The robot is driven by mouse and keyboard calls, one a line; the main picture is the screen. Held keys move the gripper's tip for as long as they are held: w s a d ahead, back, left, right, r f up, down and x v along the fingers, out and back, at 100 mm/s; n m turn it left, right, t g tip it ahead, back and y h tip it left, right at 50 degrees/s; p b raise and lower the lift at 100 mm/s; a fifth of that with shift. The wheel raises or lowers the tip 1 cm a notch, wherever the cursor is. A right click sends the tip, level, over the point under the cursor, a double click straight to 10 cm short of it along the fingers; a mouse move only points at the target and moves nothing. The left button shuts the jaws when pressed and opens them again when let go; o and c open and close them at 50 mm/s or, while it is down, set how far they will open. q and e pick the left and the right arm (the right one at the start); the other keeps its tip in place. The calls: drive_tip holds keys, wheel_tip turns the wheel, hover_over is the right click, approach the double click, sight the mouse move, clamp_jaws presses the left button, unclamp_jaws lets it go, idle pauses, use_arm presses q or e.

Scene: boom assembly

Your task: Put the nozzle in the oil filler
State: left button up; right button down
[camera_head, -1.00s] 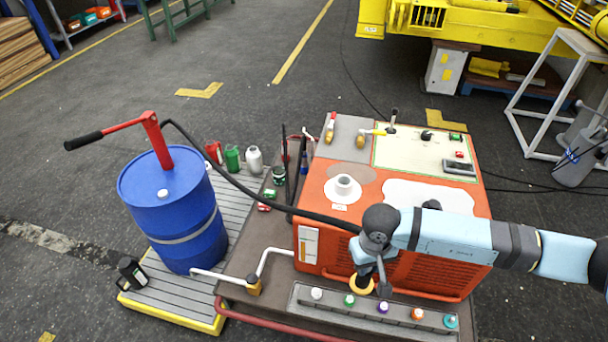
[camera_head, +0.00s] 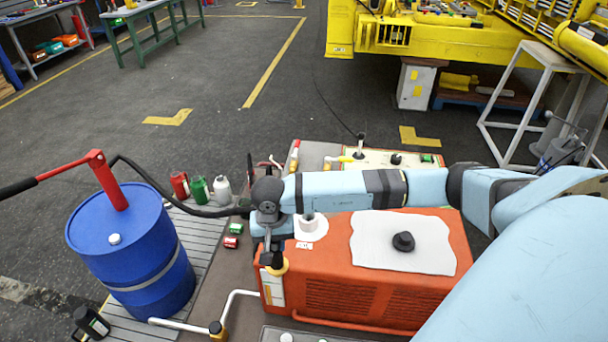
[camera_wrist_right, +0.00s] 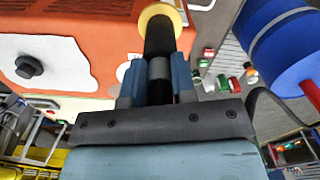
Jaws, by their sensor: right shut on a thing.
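My right gripper (camera_head: 270,238) is shut on the nozzle, with a blue finger on each side of its dark body in the right wrist view (camera_wrist_right: 155,85). My left gripper is not in view.
A black hose (camera_head: 160,187) runs from the blue drum (camera_head: 132,245) to the nozzle. A black cap (camera_head: 403,241) lies on a white cloth (camera_head: 368,252) on the orange machine (camera_head: 390,292). Green (camera_head: 198,190) and red (camera_head: 180,184) containers stand between drum and machine.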

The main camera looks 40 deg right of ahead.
drive_tip(key=w+d+r+m+b, duration=0.5)
drive_tip(key=d+r+m, duration=0.5)
drive_tip(key=m, duration=0.5)
drive_tip(key=w+d+r+m+b, duration=0.3)
drive_tip(key=w+d+r+m, duration=0.45)
drive_tip(key=d+m, duration=0.6)
wheel_tip(320, 180, down, 19)
drive_tip(key=a+m, duration=0.1)
drive_tip(key=m, duration=0.1)
drive_tip(key=shift+s+a+p, duration=0.3)
drive_tip(key=shift+s+p, duration=0.15)
drive_tip(key=shift+f+b, duration=0.35)
drive_tip(key=shift+f, duration=0.2)
drive_tip(key=c, duration=0.9)
unclamp_jaws()
drive_tip(key=shift+c, duration=0.2)
